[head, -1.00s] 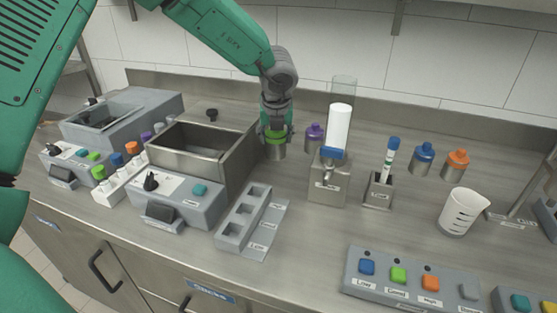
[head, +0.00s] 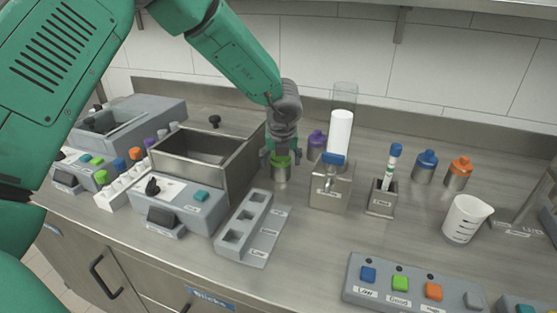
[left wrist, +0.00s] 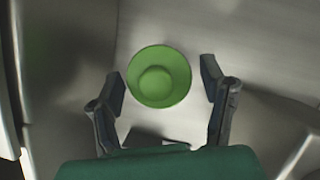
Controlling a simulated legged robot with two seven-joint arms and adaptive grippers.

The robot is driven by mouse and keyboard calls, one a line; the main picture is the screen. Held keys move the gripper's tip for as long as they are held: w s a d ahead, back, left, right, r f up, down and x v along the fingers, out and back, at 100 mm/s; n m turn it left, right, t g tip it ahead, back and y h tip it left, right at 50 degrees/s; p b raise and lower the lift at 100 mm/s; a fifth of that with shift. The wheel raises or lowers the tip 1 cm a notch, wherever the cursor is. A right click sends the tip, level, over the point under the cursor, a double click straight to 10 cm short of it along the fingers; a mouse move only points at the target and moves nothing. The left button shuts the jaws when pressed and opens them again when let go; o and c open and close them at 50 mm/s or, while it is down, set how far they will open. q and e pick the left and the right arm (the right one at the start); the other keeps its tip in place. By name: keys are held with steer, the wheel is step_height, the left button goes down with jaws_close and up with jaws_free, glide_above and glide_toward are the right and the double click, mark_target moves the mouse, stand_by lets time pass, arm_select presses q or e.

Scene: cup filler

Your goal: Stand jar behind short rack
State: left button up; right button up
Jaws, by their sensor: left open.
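The jar (head: 281,174), metal with a green lid, stands upright on the counter, just beyond and slightly right of the far end of the short grey rack (head: 235,246) with its square slots. My left gripper (head: 281,160) is above the jar, with its fingers spread on either side of the lid. In the left wrist view the green lid (left wrist: 160,76) lies ahead of the open fingers (left wrist: 163,98), with gaps at both sides. My right gripper is not in view.
A steel basin (head: 233,180) stands close left of the jar. A dispenser (head: 331,190) stands to the right, with a purple-topped bottle (head: 316,147) behind. A small holder (head: 381,200), a white beaker (head: 463,221) and a button panel (head: 415,286) are farther right.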

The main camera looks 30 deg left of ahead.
arm_select(q)
steer(key=shift+d+r, duration=0.25)
steer(key=shift+d, duration=0.05)
steer(key=p+v, duration=0.1)
steer(key=v, duration=1)
steer(key=shift+d+r, duration=0.2)
steer(key=shift+r, duration=0.15)
steer(key=shift+s+a, duration=0.15)
steer(key=shift+a, duration=0.05)
